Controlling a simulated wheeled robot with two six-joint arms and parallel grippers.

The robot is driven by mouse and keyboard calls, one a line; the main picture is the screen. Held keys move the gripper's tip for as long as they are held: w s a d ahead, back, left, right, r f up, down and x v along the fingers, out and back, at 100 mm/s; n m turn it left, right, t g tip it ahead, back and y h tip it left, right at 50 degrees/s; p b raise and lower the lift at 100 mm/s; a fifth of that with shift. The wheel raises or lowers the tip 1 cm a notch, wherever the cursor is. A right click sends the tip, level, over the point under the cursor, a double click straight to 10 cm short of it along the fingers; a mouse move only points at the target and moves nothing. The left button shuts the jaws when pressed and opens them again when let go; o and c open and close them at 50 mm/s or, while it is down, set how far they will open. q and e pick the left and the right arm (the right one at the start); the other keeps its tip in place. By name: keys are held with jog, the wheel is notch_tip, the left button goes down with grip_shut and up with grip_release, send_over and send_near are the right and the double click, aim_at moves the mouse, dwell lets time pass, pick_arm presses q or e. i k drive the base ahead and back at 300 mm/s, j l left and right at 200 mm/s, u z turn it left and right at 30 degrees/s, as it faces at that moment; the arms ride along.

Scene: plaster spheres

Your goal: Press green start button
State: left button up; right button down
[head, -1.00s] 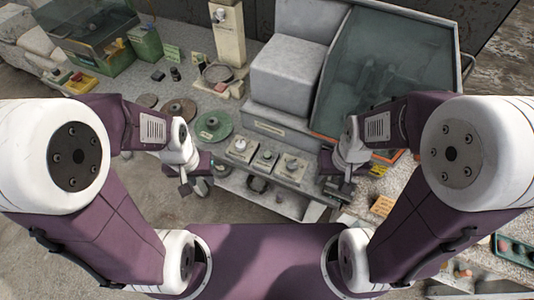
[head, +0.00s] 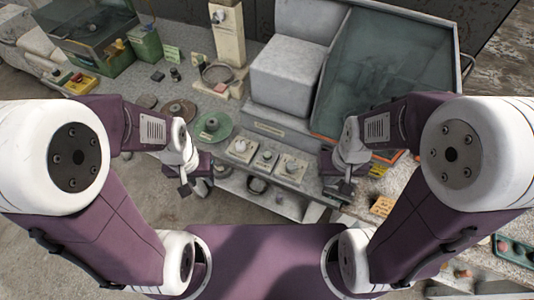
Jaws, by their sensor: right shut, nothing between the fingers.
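A small yellow box (head: 80,86) with a red button on top sits at the far left of the bench. Whether it also bears a green button is too small to tell. A green panel (head: 515,250) with red round parts shows at the lower right edge; I cannot make out a green start button on it. My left gripper (head: 192,190) hangs in front of the bench's front edge, away from both; its fingers are too dark and small to read. My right gripper (head: 338,190) is shut and empty, right of the row of knob boxes.
A row of small knob boxes (head: 265,159) lines the bench front between my grippers. Behind are a green disc (head: 212,126), a grey machine (head: 287,80) and a large glass-sided cabinet (head: 385,75). A green glass case (head: 92,45) stands at the back left.

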aim_at(267, 155)
jog(key=j+z, duration=0.3)
jog(key=z, duration=0.15)
jog(key=j+z, duration=0.65)
jog(key=z, duration=0.3)
